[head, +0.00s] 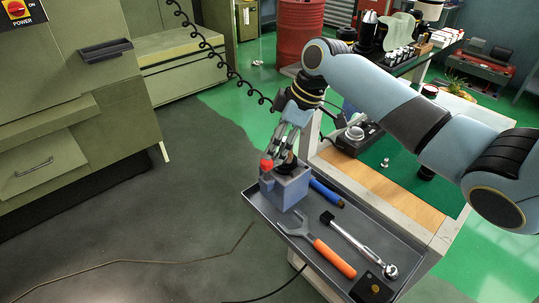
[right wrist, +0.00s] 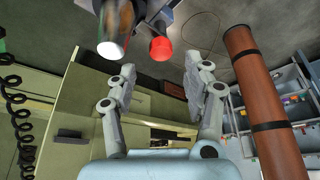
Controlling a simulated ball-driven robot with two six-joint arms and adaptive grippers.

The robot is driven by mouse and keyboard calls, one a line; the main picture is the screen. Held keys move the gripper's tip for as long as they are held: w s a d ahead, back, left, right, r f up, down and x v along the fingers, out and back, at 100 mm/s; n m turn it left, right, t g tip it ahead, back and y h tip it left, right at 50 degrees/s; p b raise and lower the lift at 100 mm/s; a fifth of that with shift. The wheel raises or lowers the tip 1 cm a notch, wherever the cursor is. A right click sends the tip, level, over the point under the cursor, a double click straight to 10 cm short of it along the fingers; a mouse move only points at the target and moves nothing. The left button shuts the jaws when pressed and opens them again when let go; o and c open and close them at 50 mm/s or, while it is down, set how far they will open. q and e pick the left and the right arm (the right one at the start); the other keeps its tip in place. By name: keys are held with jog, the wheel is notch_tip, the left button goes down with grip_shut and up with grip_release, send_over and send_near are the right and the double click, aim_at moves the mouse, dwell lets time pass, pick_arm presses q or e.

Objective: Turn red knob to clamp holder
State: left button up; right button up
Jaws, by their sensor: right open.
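The red knob (head: 266,165) sits on the left side of a blue-grey clamp block (head: 289,188), which stands in the tray at the cart's corner. My right gripper (head: 288,145) is open over the block, next to the knob. In the right wrist view its fingers (right wrist: 160,80) are apart with nothing between them; contact with the knob is not visible. My left gripper is out of view.
The tray (head: 255,205) also holds a blue-handled tool (head: 327,193), an orange-handled wrench (head: 332,258), a ratchet (head: 360,246) and a black box (head: 372,289). A black coiled cable (head: 232,75) hangs behind my right gripper.

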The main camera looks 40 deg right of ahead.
jog(key=v, duration=0.7)
jog(key=shift+f, duration=0.1)
